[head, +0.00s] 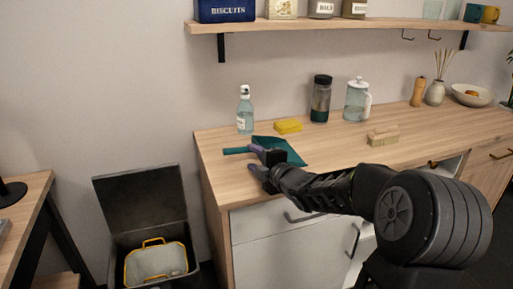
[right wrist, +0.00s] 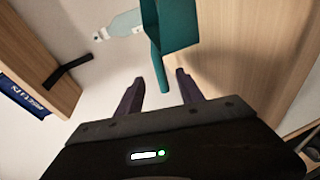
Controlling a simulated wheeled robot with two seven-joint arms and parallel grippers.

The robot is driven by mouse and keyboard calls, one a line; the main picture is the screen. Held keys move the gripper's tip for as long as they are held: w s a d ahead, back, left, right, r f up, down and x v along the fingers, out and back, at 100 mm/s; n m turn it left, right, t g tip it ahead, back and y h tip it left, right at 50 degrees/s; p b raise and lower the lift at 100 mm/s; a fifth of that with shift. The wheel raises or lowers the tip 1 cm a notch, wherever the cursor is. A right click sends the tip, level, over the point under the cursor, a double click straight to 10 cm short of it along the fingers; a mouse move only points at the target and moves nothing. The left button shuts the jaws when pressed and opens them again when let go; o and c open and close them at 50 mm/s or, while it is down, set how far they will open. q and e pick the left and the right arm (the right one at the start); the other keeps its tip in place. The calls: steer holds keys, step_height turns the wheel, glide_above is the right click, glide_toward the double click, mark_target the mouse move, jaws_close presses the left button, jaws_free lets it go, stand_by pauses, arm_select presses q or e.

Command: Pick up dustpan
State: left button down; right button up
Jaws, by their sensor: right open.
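The teal dustpan (head: 292,150) lies on the wooden counter near its left end, with its handle (head: 236,150) pointing left. In the right wrist view the dustpan (right wrist: 176,25) is at the top, its handle hanging down toward my fingers. My right gripper (head: 260,164) is open, with its purple fingers near the handle and covering part of the dustpan in the head view. My left gripper is not in view.
A spray bottle (head: 245,112), a yellow sponge (head: 288,126), a dark bottle (head: 320,99) and a glass jug (head: 357,101) stand behind the dustpan. A wooden brush (head: 383,136) lies to the right. A shelf (head: 340,23) hangs above. An open bin (head: 150,240) stands left of the counter.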

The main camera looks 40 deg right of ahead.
mark_target(244, 151)
steer(key=shift+w, duration=0.15)
steer(key=shift+r, duration=0.1)
steer(key=shift+x, duration=1.25)
steer(key=shift+x, duration=2.6)
steer(key=shift+d, duration=0.2)
steer(key=shift+c, duration=0.5)
jaws_close()
